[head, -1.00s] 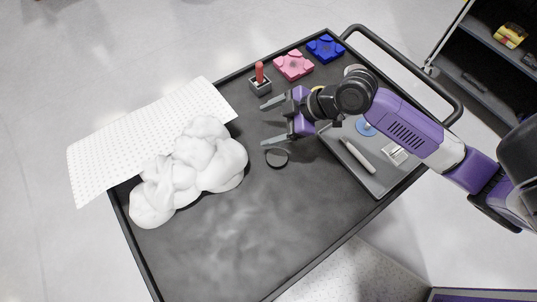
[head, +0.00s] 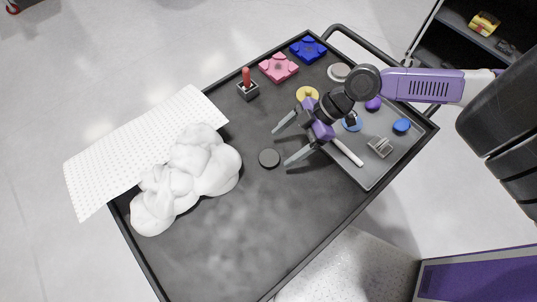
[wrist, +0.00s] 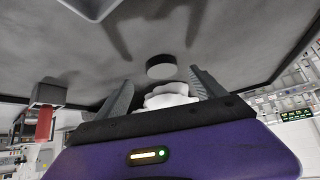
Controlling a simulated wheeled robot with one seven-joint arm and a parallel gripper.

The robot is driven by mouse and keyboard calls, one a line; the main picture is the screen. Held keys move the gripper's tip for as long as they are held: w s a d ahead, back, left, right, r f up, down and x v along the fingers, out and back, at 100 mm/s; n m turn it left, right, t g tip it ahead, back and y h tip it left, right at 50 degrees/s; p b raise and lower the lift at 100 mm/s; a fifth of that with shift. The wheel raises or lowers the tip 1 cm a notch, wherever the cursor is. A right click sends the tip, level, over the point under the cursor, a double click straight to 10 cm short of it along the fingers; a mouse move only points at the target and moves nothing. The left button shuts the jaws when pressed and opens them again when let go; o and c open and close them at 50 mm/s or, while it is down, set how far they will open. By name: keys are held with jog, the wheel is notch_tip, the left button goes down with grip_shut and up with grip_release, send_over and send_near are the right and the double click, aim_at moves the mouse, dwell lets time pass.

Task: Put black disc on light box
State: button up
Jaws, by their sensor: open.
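The black disc (head: 269,158) lies flat on the dark table top, right of the white lumpy mass. My gripper (head: 281,147) is open and empty, its two fingers pointing left just beside the disc; the disc is not between the fingers. In the wrist view the disc (wrist: 161,67) shows beyond the fingertips of my gripper (wrist: 162,80), apart from them. I cannot tell for sure which thing is the light box; a white perforated panel (head: 130,145) lies over the table's left edge.
A white lumpy mass (head: 195,170) covers the table's left part. A red-handled joystick (head: 247,86), a pink block (head: 278,68) and a blue block (head: 308,48) line the back edge. A grey tray (head: 375,180) with small items lies right. The front of the table is clear.

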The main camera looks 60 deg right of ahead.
aim_at(270, 157)
jog(key=x, duration=0.1)
jog(key=p+x, duration=0.1)
jog(key=x, duration=0.1)
jog(key=shift+w+a, duration=0.15)
jog(key=shift+a, duration=0.25)
jog(key=shift+w+a+f, duration=0.15)
jog(key=shift+w+f, duration=0.1)
jog(key=shift+f, duration=0.25)
jog(key=c, duration=1.7)
jog(key=shift+r, duration=0.1)
